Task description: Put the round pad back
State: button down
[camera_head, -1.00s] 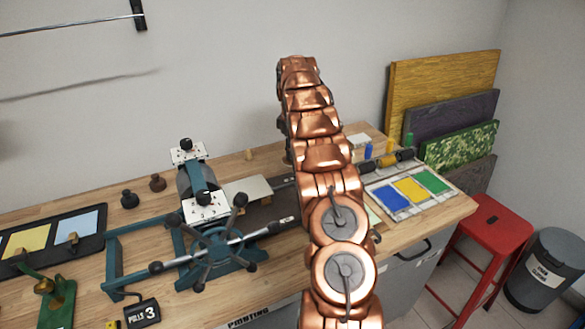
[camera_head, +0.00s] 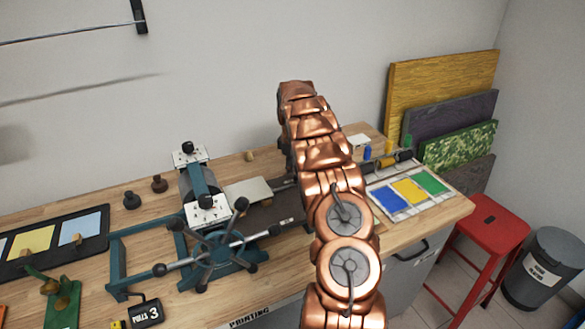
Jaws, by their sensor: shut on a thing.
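I cannot make out my gripper; my copper arm rises through the middle of the view and its far end is hidden behind its own links. No round pad can be identified for certain. A teal printing press (camera_head: 203,195) with a spoked wheel stands left of my arm. Its bed holds a pale plate (camera_head: 248,190). Whatever is behind my arm is hidden.
A dark tray (camera_head: 98,243) with yellow and blue sheets lies at the left. Blue, yellow and green panels (camera_head: 409,190) and a dark roller (camera_head: 403,156) lie right of my arm. A red stool (camera_head: 490,222) and grey bin (camera_head: 540,268) stand beyond the table's right end.

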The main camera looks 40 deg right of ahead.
jog(key=shift+f, duration=0.15)
jog(key=c, duration=0.9)
grip_release()
notch_tip(320, 180, up, 10)
jog(key=b, duration=0.3)
jog(key=shift+w+f, duration=0.1)
jog(key=shift+f, duration=0.1)
jog(key=shift+r+p, duration=0.5)
jog(key=shift+r, duration=0.9)
